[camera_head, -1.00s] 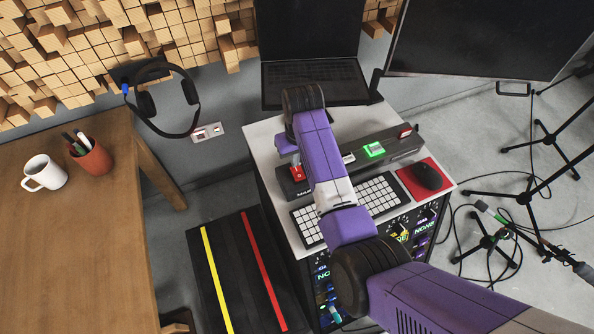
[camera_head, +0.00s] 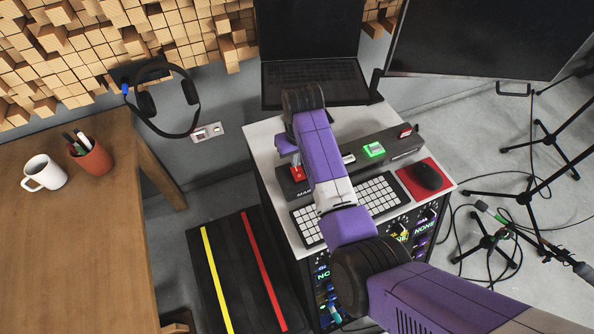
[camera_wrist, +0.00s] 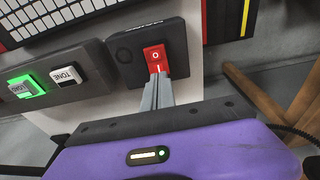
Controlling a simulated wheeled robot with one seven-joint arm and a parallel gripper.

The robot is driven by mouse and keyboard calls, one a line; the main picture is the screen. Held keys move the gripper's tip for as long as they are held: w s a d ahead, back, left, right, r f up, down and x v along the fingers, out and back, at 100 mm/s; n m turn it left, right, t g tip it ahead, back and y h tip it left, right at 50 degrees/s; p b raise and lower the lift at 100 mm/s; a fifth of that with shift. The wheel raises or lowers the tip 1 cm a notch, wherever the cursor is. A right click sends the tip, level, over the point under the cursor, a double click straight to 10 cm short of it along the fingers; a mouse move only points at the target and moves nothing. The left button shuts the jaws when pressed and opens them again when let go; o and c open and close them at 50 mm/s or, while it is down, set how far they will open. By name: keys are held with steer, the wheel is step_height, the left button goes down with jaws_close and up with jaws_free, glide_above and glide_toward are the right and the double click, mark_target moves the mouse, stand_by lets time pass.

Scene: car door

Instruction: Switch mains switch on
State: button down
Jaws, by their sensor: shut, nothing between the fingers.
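The mains switch is a red rocker (camera_wrist: 154,57) on a black box (camera_wrist: 128,47) in the wrist view. A round white mark shows on its upper half. In the head view the red switch (camera_head: 297,173) shows just left of my purple arm, on the desk unit's left end. My gripper (camera_wrist: 158,73) is shut and empty. Its fingertips are at the lower edge of the red rocker, touching or very close to it; I cannot tell which. In the head view my arm hides the fingertips and part of the box.
A lit green button (camera_wrist: 26,86) and a TONE button (camera_wrist: 67,76) sit on a grey bar beside the box. A wooden table (camera_head: 75,240) stands at left.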

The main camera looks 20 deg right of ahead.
mark_target(296, 169)
steer(key=shift+f+b, duration=0.55)
steer(key=shift+f, duration=0.5)
stand_by(0.5)
step_height(296, 169, up, 7)
steer(key=p, duration=0.7)
steer(key=shift+r, duration=0.1)
stand_by(0.7)
